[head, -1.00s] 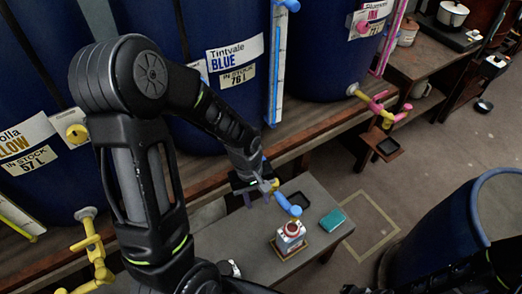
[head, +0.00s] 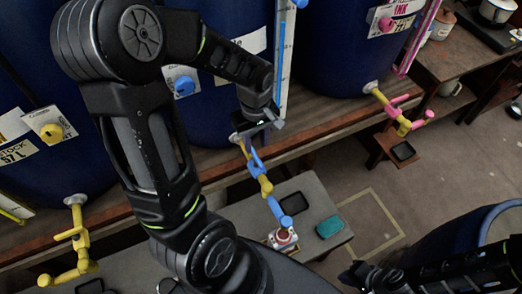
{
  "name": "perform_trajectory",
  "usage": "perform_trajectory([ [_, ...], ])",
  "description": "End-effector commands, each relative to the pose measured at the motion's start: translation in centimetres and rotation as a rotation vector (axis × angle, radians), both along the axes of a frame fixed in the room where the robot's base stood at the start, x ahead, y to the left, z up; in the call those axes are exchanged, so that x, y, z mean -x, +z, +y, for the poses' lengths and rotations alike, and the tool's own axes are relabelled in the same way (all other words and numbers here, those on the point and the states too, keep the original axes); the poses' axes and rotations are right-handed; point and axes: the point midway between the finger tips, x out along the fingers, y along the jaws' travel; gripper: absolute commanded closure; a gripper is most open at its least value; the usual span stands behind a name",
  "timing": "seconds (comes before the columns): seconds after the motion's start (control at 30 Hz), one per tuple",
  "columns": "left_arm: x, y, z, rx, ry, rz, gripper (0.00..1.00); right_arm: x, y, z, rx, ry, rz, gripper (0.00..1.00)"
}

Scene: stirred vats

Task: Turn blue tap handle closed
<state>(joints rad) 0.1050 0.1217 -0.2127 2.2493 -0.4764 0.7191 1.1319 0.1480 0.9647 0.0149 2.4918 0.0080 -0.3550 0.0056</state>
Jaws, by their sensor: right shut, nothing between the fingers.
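The blue tap (head: 287,220) comes off the blue vat behind my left arm. It has a yellow band (head: 265,186) in its middle and a blue spout end. Its blue handle (head: 257,160) shows just below my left gripper, lying roughly along the pipe. My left gripper (head: 262,128) is at the tap's base end, close above the handle. I cannot tell whether it touches, and its finger gap is not clear. My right gripper (head: 352,277) is shut and empty at the lower right, far from the tap.
Under the spout is a small red-topped container (head: 283,239) on the grey table. A black tray (head: 292,201) and a teal box (head: 329,227) lie beside it. A pink tap (head: 405,125), a yellow tap (head: 75,235) and an open barrel (head: 490,220) stand around.

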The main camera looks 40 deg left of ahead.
Motion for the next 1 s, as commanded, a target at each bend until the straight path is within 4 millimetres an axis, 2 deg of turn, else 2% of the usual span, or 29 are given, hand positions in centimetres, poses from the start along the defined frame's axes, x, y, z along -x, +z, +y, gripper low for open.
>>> perform_trajectory([
  [0.27, 0.0, -0.5, 0.0, 0.001, -0.001, 0.003, 0.65, 0.0, 0.1, 0.0, 0.0, 0.0, 0.0, 1.0],
  [0.37, 0.1, -1.4, 0.0, 0.0, -0.001, 0.004, 0.65, 0.0, 0.1, 0.0, 0.0, 0.0, 0.0, 1.0],
  [0.73, 0.1, -6.8, 0.0, 0.001, -0.001, 0.005, 0.65, 0.0, 0.5, 0.0, 0.002, -0.001, 0.002, 1.0],
  [1.0, 0.0, -7.9, 0.0, 0.0, 0.0, -0.001, 0.65, 0.1, 0.5, 0.0, 0.002, -0.001, 0.002, 1.0],
])
